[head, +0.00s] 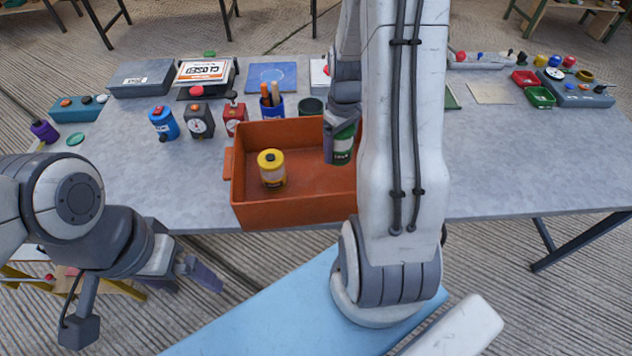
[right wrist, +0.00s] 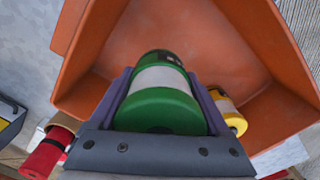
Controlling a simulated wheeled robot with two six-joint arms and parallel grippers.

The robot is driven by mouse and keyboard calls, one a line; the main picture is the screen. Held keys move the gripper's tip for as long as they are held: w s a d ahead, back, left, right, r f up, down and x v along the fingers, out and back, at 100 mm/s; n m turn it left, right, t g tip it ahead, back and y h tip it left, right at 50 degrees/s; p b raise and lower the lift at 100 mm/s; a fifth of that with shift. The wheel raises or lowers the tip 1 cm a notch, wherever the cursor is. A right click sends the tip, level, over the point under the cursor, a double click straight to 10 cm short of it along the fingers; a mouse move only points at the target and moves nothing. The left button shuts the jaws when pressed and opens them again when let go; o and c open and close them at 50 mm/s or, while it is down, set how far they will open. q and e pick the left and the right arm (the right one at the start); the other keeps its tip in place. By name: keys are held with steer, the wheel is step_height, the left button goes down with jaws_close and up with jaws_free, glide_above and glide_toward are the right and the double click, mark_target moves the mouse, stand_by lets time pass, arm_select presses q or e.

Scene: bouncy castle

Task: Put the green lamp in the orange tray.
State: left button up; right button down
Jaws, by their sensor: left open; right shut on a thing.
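The green lamp (head: 341,145) is a green cylinder with a pale label band. My right gripper (head: 338,150) is shut on it and holds it above the right part of the orange tray (head: 290,213). In the right wrist view the green lamp (right wrist: 160,105) sits between the fingers, with the floor of the orange tray (right wrist: 190,30) beyond it. A yellow lamp (head: 271,168) stands upright in the tray's left half. My left gripper (head: 205,272) is open and empty, low in front of the table at the left. My right arm hides the tray's right end.
Blue, dark grey and red items, including the blue can (head: 163,123) and a blue pen cup (head: 272,106), stand behind and left of the tray. Small red and green bins (head: 540,97) are at the far right. The table's right front (head: 520,165) is clear.

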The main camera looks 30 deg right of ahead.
mark_target(341, 138)
step_height(341, 138, down, 8)
steer(key=shift+f, duration=0.55)
steer(key=shift+f, duration=0.15)
jaws_free()
steer(key=shift+r, duration=0.25)
step_height(341, 138, up, 12)
steer(key=shift+f, duration=0.1)
steer(key=shift+f, duration=0.1)
